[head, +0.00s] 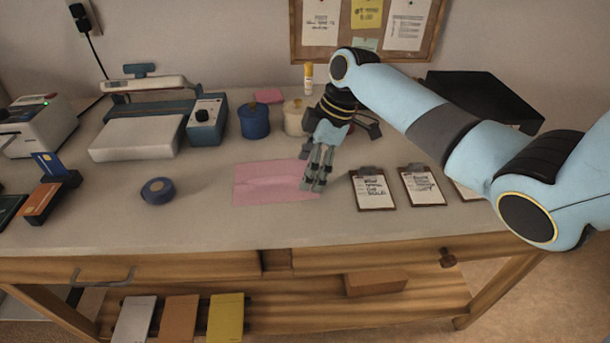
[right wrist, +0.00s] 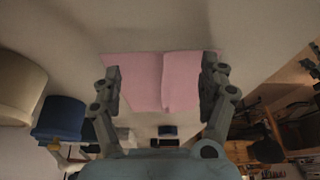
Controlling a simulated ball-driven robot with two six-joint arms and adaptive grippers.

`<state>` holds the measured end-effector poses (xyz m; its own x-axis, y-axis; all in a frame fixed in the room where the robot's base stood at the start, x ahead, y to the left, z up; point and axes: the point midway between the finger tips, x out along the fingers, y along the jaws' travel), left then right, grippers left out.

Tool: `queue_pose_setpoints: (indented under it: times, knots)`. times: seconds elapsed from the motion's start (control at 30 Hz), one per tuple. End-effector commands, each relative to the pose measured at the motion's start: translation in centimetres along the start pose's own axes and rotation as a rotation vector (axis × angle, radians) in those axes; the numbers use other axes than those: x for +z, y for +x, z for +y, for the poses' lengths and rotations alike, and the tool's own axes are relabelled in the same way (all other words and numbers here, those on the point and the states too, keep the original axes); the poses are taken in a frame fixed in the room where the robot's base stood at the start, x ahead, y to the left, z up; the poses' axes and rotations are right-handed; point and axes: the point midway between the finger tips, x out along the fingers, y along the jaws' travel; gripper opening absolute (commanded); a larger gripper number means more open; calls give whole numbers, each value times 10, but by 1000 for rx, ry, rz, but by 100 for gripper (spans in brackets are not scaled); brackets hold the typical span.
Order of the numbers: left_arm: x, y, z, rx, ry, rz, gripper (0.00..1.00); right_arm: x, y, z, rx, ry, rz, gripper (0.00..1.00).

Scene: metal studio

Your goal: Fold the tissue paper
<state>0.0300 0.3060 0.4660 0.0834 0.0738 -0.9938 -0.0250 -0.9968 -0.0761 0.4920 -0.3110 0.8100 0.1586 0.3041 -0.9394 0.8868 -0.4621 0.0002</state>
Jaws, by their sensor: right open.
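The tissue paper (head: 262,183) is a pink sheet lying on the workbench, left of my right gripper. A crease or layered edge runs across it. It also shows in the right wrist view (right wrist: 150,80), between my fingers, with a fold line down its middle. My right gripper (head: 316,185) points down at the sheet's right edge, and its fingers hide part of that edge. In the right wrist view my right gripper (right wrist: 160,82) is open, with a finger on each side of the sheet and nothing held between them. My left gripper is not in view.
A blue tape roll (head: 157,190) lies to the left. A blue jar (head: 254,121), a cream jar (head: 294,118) and a scale-like device (head: 140,137) stand behind. The bench is clear between tape and sheet.

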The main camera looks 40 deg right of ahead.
Motion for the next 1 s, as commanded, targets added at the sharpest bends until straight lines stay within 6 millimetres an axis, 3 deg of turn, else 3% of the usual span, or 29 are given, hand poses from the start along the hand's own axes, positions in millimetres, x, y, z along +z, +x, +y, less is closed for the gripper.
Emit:
queue_pose_setpoints:
  times: [0.17, 1.0]
  knots:
    - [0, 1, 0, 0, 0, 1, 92, 0, 2, 0, -1, 0, 0, 72]
    - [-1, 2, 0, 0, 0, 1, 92, 2, 3, 0, 0, 1, -3, 17]
